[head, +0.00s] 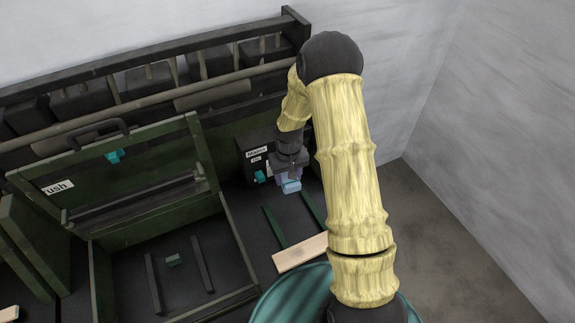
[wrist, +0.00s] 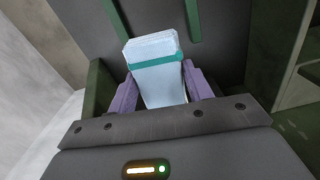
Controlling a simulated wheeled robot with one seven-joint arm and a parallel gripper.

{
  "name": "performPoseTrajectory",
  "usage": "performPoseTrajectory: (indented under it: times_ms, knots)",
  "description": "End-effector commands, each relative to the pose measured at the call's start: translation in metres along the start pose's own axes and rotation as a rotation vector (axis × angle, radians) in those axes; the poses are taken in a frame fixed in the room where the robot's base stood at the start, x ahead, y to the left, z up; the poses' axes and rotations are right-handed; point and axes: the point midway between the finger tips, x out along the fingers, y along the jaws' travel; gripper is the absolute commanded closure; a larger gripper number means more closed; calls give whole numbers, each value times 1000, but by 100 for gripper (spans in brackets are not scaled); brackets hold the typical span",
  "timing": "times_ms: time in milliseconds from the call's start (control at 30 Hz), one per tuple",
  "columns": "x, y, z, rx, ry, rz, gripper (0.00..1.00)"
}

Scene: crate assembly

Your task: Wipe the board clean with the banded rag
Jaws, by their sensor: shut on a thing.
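My gripper (head: 290,180) is above a dark surface (head: 287,212) with two green strips, right of the open crate. In the wrist view its purple fingers (wrist: 158,88) are shut on the banded rag (wrist: 155,52), a pale blue block-like piece with a teal band. The rag also shows small under the gripper in the head view (head: 292,187). A pale wooden board (head: 300,253) lies at the near end of the green strips, apart from the rag. I cannot tell whether it is the task's board. Whether the rag touches the surface is unclear.
A black labelled box (head: 252,150) is just left of my gripper. A rack with a long bar (head: 140,108) runs behind.

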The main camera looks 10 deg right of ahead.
Motion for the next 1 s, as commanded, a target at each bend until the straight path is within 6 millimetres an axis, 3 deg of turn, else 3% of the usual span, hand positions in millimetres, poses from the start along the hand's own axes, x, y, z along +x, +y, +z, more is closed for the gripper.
performPoseTrajectory:
  times_ms: [33,500,1000]
  knots:
    - [-17,0,4,9,-4,0,68]
    - [-64,-1,32,89,-2,4,68]
    - [-64,-1,37,105,1,5,68]
